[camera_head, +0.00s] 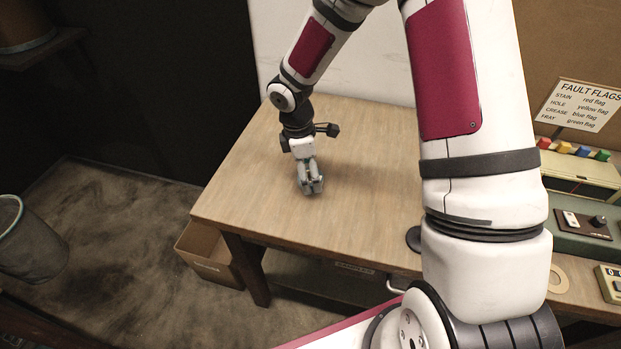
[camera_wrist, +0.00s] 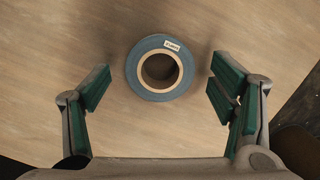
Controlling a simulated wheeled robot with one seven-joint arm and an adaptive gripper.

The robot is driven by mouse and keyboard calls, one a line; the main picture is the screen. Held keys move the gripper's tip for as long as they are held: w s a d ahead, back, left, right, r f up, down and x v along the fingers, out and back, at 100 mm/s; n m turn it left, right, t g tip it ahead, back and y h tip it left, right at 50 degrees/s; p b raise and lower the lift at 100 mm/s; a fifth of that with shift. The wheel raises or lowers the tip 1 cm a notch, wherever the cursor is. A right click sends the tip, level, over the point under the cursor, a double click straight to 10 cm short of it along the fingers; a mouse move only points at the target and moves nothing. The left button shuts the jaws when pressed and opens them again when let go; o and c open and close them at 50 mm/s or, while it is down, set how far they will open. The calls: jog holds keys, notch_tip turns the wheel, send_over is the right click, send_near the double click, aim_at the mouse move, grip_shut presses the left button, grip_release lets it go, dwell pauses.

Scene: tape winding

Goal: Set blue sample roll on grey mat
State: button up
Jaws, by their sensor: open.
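A blue-grey roll (camera_wrist: 136,68) with a beige core and a small white label lies flat on the wooden table in the wrist view. In the head view my gripper (camera_head: 312,188) points down over the left part of the table, and I cannot make out the roll there. I cannot identify the grey mat. A dark round edge (camera_head: 413,238) shows beside my large arm link, mostly hidden by it.
The wooden table (camera_head: 250,190) is bare around my gripper, with its edge to the left. A bin (camera_head: 30,245) stands on the floor.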

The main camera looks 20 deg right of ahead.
jog(key=shift+f, duration=0.5)
jog(key=c, duration=1.3)
jog(key=shift+o, duration=0.2)
